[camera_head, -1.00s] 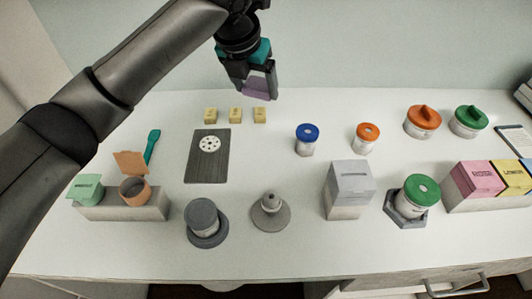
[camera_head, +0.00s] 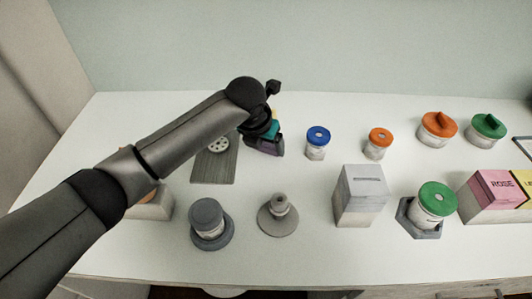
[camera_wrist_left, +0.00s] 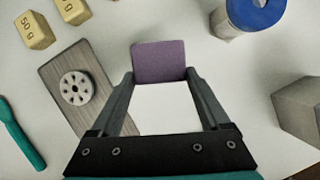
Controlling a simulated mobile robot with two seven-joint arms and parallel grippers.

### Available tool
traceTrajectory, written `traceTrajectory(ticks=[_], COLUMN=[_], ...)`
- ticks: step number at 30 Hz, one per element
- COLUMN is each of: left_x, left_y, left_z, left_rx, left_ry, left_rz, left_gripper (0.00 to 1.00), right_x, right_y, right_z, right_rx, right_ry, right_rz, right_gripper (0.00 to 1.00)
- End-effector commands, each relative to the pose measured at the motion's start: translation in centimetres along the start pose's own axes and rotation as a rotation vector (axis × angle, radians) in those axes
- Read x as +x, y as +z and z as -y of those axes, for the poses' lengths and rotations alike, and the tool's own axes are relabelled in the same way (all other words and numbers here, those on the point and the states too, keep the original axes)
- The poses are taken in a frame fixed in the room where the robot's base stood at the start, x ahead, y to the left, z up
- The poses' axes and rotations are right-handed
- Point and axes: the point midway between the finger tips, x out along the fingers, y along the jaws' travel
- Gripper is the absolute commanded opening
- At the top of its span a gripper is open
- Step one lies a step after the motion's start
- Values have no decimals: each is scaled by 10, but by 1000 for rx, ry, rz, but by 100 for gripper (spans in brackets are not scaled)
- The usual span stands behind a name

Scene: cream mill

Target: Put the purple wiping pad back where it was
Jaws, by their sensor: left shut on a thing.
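The purple wiping pad (camera_wrist_left: 159,61) is held between the fingertips of my left gripper (camera_wrist_left: 160,77) in the left wrist view. In the head view my left gripper (camera_head: 266,145) is over the white table, between the dark grey board and the blue-lidded jar. Only a small dark purple part of the pad (camera_head: 268,151) shows there. I cannot tell whether the pad touches the table or hangs just above it. My right gripper is not in view.
The grey board (camera_head: 213,174) with a holed white disc lies to the left. The blue-lidded jar (camera_head: 317,143) stands to the right. Yellow 50 g weights (camera_wrist_left: 36,30) lie behind the board. A grey cone-shaped stand (camera_head: 278,216) stands in front. My arm hides the left of the table.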

Motion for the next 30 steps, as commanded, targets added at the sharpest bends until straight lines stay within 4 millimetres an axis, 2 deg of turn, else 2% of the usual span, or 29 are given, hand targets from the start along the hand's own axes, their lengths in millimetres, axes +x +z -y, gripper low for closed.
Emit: traceTrajectory(ticks=[1,5,16,17,22,30], left_x=[10,25,29,29,28,27], left_y=[-6,-11,-13,-13,-12,-12], left_z=[1,1,0,0,0,0], left_rx=[-1,-1,0,0,0,0], left_ry=[-1,-2,0,0,0,0], left_rz=[-5,-2,-2,-2,-2,-1], left_gripper=[28,28,28,81,100,100], right_x=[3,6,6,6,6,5], right_y=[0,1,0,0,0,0], right_z=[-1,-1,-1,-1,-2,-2], right_rx=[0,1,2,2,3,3], right_ry=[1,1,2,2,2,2], right_rz=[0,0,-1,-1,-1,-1], right_gripper=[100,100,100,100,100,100])
